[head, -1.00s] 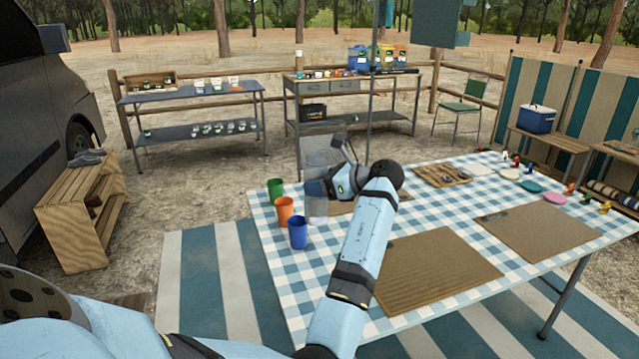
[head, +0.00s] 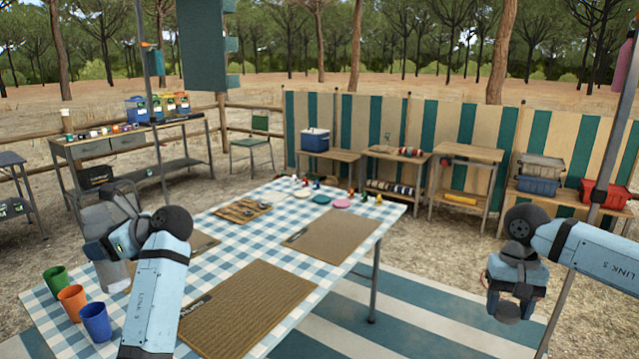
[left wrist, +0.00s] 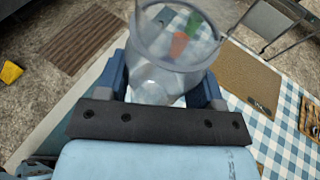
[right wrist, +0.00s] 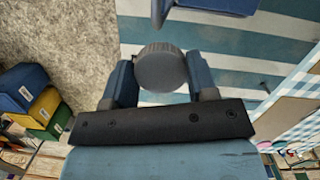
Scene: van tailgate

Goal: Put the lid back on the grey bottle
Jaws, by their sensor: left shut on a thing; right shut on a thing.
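The grey bottle (left wrist: 165,78) is clear and see-through, and its open round mouth faces up in the left wrist view. My left gripper (left wrist: 162,88) is shut around its body. In the head view the bottle (head: 112,275) is partly hidden behind my left arm, above the table's left side. The lid (right wrist: 160,68) is a round grey cap with a ribbed edge. My right gripper (right wrist: 162,82) is shut on it. In the head view my right gripper (head: 508,300) hangs at the right, off the table and well apart from the bottle.
Green (head: 55,280), orange (head: 72,302) and blue (head: 96,322) cups stand at the left edge of the checked table (head: 275,210). Brown mats (head: 250,305) and a cutlery tray (head: 242,211) lie on it. A thin pole (head: 588,180) rises near my right arm.

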